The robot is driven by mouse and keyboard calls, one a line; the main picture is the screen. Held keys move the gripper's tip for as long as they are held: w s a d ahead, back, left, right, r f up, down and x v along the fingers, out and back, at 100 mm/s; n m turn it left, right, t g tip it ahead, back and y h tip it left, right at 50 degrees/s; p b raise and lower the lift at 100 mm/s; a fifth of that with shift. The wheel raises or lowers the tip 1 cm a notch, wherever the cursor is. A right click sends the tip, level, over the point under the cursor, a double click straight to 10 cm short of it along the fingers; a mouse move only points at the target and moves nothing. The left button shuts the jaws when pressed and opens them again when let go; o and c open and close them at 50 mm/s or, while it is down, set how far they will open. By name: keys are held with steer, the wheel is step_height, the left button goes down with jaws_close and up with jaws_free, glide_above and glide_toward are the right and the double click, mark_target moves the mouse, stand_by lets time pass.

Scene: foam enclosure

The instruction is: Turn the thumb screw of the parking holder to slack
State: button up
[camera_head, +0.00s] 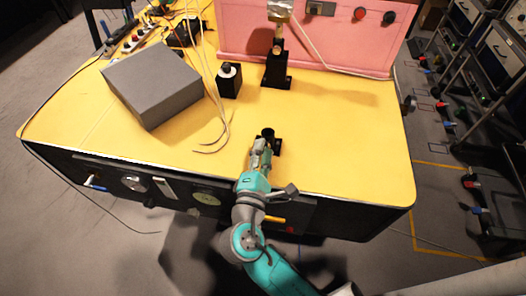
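My gripper (263,148) reaches over the front part of the yellow table, at the end of my teal and grey arm. Its fingertips are at a small black holder (277,146) with a dark round top (268,132). The fingers cover much of this holder, so I cannot tell whether they touch it or grip a screw. A black block with a round knob (229,71) stands farther back on the left. A taller black stand (276,70) holds a metallic piece near the pink wall. No label shows which is the parking holder, and no thumb screw is clearly visible.
The yellow table (350,150) is clear on the right. A grey foam block (152,84) lies at the left. A pink panel (310,40) with buttons closes the back.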

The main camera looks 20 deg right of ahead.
steer(key=shift+o, duration=0.3)
steer(key=v, duration=1.2)
steer(key=shift+s+d, duration=0.1)
steer(key=shift+d, duration=0.05)
stand_by(0.5)
